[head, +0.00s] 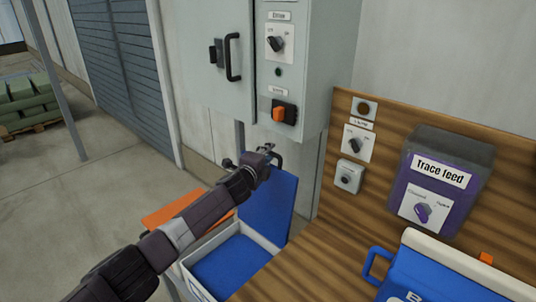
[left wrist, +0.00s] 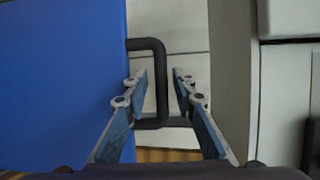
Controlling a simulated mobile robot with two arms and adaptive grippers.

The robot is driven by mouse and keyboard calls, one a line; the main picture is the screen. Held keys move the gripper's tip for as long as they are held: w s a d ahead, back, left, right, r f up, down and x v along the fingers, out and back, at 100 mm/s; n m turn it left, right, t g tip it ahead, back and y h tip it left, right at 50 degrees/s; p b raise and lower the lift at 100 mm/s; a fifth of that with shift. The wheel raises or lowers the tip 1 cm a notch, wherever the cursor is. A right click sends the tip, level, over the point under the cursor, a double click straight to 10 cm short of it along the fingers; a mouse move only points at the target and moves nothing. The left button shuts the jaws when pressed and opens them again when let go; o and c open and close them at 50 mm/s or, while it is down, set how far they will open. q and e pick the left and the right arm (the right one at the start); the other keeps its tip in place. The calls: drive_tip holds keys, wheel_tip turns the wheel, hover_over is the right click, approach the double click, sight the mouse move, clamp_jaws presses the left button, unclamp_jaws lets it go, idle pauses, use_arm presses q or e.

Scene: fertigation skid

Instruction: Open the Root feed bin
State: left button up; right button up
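A light box with a blue inside (head: 232,262) stands open in the middle of the head view; I see no name on it. Its blue lid (head: 268,205) stands raised, roughly upright, at the box's far right side. The lid also fills the left of the left wrist view (left wrist: 60,80). My left gripper (head: 268,157) is at the lid's top edge. In the left wrist view its fingers (left wrist: 160,80) are apart, on either side of the dark lid handle (left wrist: 162,85), with gaps visible. My right gripper is not in view.
A grey cabinet (head: 205,90) with switches stands behind the lid. A wooden panel carries a purple Trace feed box (head: 440,180). A blue bin with a handle (head: 440,278) is at bottom right, its label cut off. An orange surface (head: 185,208) lies left of the open box.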

use_arm(q)
drive_tip(key=v, duration=1.2)
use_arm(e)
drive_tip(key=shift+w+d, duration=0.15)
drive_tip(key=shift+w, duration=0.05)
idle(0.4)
